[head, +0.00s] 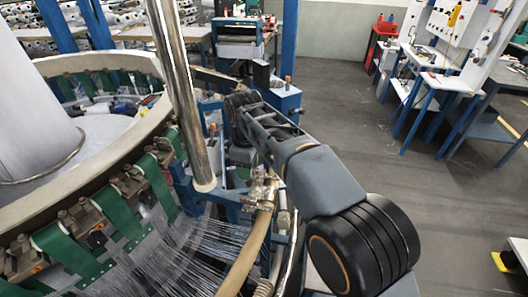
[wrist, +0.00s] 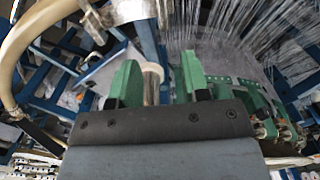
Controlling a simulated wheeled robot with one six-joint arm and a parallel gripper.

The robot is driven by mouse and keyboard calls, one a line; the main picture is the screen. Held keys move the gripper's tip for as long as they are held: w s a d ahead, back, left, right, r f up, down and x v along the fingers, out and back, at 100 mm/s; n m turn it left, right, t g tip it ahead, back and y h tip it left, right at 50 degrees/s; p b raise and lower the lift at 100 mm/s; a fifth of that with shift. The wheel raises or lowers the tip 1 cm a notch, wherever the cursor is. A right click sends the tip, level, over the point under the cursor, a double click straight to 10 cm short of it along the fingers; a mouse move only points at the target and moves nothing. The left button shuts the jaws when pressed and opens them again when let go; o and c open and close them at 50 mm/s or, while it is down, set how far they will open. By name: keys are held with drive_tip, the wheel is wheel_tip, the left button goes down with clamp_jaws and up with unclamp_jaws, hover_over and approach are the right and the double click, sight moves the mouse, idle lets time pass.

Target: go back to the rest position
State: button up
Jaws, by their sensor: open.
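My gripper (wrist: 158,78) shows in the wrist view with its two green fingers apart. A pale metal cylinder (wrist: 152,84) appears in the gap between them; I cannot tell how far beyond the fingers it is, and no grip on it shows. In the head view my arm reaches from the lower right towards the loom, beside the steel post (head: 183,90). The gripper itself cannot be made out there, behind the arm and the loom parts. The circular loom's ring (head: 113,165) curves across the left of the head view.
White threads (head: 195,250) fan out below the ring, also in the wrist view (wrist: 235,25). A tan hose (head: 246,248) runs close to my arm. Blue benches (head: 432,82) stand at the right. Open grey floor (head: 335,100) lies between them and the loom.

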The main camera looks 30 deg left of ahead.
drive_tip(key=f+m, duration=0.1)
drive_tip(key=f, duration=0.1)
drive_tip(key=d+f+m, duration=0.1)
drive_tip(key=f+m, duration=0.1)
drive_tip(key=shift+s+d, duration=0.1)
drive_tip(key=shift+s, duration=0.05)
drive_tip(key=w+d+m+t, duration=0.15)
drive_tip(key=d+m, duration=0.25)
drive_tip(key=d, duration=0.6)
drive_tip(key=w+d+m+g, duration=0.1)
drive_tip(key=w+d+m, duration=0.3)
drive_tip(key=d, duration=0.6)
drive_tip(key=s+d+r+m+t, duration=0.1)
drive_tip(key=s+d+m, duration=0.1)
drive_tip(key=d, duration=0.7)
drive_tip(key=s+d+r+m+t, duration=0.1)
drive_tip(key=s+d+m, duration=0.2)
drive_tip(key=d, duration=0.6)
drive_tip(key=s+d+r+m+t, duration=0.1)
drive_tip(key=s+d+m, duration=0.2)
drive_tip(key=d+m, duration=0.2)
drive_tip(key=d, duration=0.3)
drive_tip(key=shift+d+m+t, duration=0.3)
drive_tip(key=shift+d+t, duration=0.05)
drive_tip(key=shift+d, duration=0.05)
